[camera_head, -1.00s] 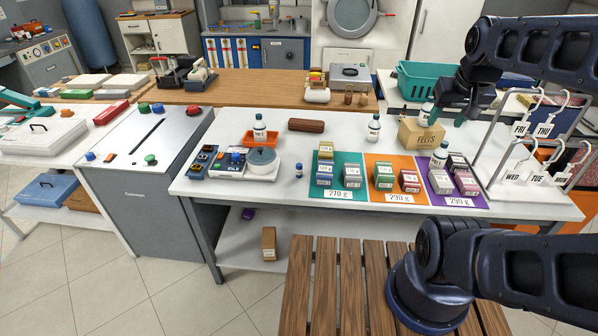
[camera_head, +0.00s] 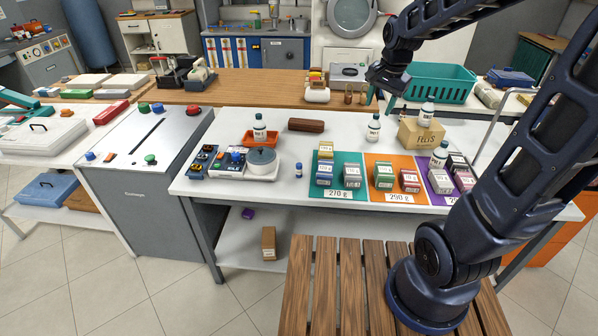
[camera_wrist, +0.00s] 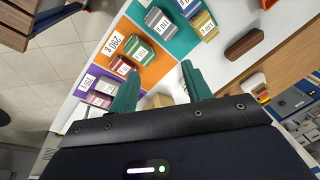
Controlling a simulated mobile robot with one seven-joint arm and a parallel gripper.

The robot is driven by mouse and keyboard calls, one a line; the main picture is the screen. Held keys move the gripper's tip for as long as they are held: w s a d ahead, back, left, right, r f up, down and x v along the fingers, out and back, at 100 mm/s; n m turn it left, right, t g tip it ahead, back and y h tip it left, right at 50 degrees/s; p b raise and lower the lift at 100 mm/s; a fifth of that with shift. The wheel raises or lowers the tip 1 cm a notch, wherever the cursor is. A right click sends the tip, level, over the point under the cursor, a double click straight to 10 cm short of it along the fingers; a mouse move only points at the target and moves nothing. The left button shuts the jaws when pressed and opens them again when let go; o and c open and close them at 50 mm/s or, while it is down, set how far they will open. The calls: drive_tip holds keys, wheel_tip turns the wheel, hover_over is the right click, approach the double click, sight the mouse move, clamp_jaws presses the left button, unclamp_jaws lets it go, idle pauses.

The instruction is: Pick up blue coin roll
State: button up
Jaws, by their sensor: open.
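A small upright blue-and-white cylinder (camera_head: 298,170) stands on the white table, left of the teal mat; it may be the blue coin roll, but it is too small to be sure. I make out no clear coin roll in the wrist view. My gripper (camera_head: 382,99) hangs above the back right of the table, behind a white bottle, far to the right of the cylinder. Its teal fingers are apart and empty in the wrist view (camera_wrist: 160,76).
The white table (camera_head: 225,130) bears teal, orange and purple mats with small boxes. Bottles, a cardboard box (camera_head: 421,134), a brown case (camera_head: 306,125), an orange tray (camera_head: 262,140) and a scale with a pot (camera_head: 262,160) stand around. The table's middle is fairly clear.

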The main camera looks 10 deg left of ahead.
drive_tip(key=w+a+f+m+g, duration=0.1)
drive_tip(key=w+a+f+m, duration=0.4)
drive_tip(key=a+f, duration=0.65)
drive_tip(key=m+g+h, duration=0.1)
drive_tip(key=m, duration=0.2)
hover_over(299, 164)
drive_tip(key=f, duration=0.7)
drive_tip(key=s+f, duration=0.1)
drive_tip(key=f, duration=0.2)
drive_tip(key=shift+a+f, duration=0.2)
drive_tip(key=shift+f, duration=0.1)
drive_tip(key=shift+a+f, duration=0.15)
drive_tip(key=shift+f, duration=0.1)
wheel_tip(299, 164, down, 6)
drive_tip(key=shift+r, duration=0.25)
drive_tip(key=shift+w+d+f, duration=0.1)
drive_tip(key=shift+w+f, duration=0.05)
drive_tip(key=shift+f, duration=0.75)
drive_tip(key=shift+w+d+f, duration=0.1)
drive_tip(key=shift+f, duration=0.8)
drive_tip(key=shift+w+d+f, duration=0.1)
drive_tip(key=shift+w+f, duration=0.05)
drive_tip(key=shift+f, duration=0.75)
clamp_jaws()
